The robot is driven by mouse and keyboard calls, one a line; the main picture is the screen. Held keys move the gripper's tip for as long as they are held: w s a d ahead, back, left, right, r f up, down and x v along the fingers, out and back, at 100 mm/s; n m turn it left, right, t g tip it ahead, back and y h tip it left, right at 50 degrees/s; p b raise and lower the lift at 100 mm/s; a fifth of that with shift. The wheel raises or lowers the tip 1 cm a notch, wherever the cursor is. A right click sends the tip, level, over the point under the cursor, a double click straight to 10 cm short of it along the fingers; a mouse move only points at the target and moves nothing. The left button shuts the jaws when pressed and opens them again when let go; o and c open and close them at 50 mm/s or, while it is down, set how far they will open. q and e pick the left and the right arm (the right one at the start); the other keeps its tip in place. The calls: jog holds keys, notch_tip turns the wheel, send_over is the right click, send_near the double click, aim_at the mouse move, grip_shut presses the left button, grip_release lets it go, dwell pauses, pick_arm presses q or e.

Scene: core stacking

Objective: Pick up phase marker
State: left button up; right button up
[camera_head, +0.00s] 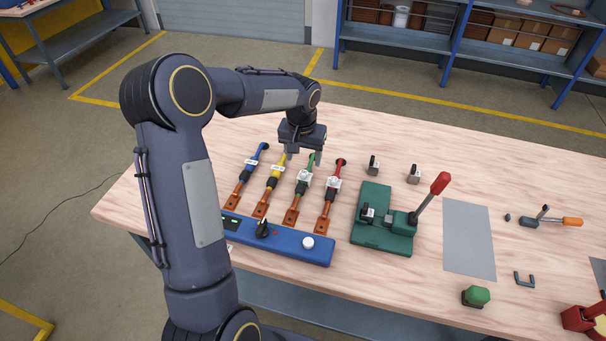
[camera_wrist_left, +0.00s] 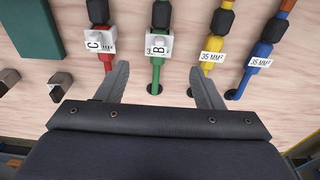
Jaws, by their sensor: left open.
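Two white lettered markers sit on cables on the wooden table. The marker B (camera_wrist_left: 159,45) is on the green cable (camera_wrist_left: 156,72); it also shows in the head view (camera_head: 304,178). The marker C (camera_wrist_left: 97,42) is on the red cable, right of B in the head view (camera_head: 332,184). My left gripper (camera_head: 303,158) is open and empty over the far cable ends. In the left wrist view its fingers (camera_wrist_left: 158,82) stand apart on either side of the green cable's end, nearer to me than marker B. Its height above the table is hard to judge. My right gripper is out of view.
The yellow cable (camera_head: 274,178) and blue cable (camera_head: 249,172) lie left of the green one. A blue box (camera_head: 285,241) with knobs is in front. A green press with a red lever (camera_head: 384,235) and small grey blocks (camera_head: 374,165) stand right. A grey mat (camera_head: 468,240) lies clear.

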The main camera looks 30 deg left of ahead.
aim_at(304, 172)
pick_arm(q)
notch_tip(304, 172, down, 7)
jog(key=shift+s+d+r+p, duration=0.1)
jog(key=shift+d+r+p, duration=0.1)
jog(key=shift+p, duration=0.65)
jog(key=shift+f, duration=0.3)
jog(key=shift+c, duration=0.3)
jog(key=c, duration=1)
